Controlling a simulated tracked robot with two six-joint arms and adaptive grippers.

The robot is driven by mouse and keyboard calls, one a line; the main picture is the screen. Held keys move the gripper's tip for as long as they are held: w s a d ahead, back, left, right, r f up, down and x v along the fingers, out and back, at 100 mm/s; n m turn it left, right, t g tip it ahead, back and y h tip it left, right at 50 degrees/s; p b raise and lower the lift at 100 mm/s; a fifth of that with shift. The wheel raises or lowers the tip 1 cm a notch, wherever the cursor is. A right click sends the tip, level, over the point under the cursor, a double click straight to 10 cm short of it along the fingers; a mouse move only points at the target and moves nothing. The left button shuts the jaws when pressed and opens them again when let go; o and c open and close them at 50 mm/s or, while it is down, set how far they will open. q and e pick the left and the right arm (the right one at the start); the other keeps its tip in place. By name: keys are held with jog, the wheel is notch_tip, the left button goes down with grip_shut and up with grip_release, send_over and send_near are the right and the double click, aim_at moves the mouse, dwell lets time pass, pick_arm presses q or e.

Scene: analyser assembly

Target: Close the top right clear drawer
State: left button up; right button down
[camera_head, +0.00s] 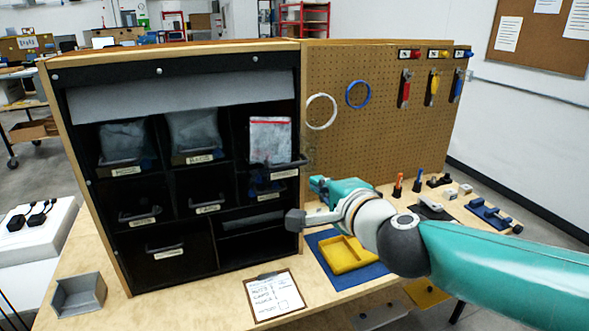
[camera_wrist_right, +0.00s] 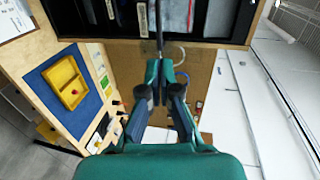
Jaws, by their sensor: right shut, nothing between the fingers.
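The top right clear drawer (camera_head: 270,140) is in the upper row of the black cabinet. It holds a pale packet with a red edge. Its dark handle (camera_head: 289,165) stands out in front of the cabinet face, so the drawer appears pulled out. My right gripper (camera_head: 318,186) is just right of and below this handle, shut and empty. In the right wrist view, the shut fingertips (camera_wrist_right: 160,72) point at the cabinet, close to a dark handle bar (camera_wrist_right: 158,25); I cannot tell whether they touch. My left gripper is not in view.
Other drawers, including the upper middle one (camera_head: 194,137), look closed. A pegboard (camera_head: 385,110) with hanging tools adjoins the cabinet on the right. A yellow tray (camera_head: 350,257) on a blue mat (camera_head: 325,236) and a clipboard (camera_head: 274,296) lie below on the table.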

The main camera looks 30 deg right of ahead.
aim_at(290, 166)
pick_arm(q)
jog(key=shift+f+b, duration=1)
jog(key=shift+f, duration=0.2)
pick_arm(e)
jog(key=shift+x, duration=6.4)
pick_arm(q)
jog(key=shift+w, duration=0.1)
pick_arm(e)
jog(key=shift+f, duration=0.1)
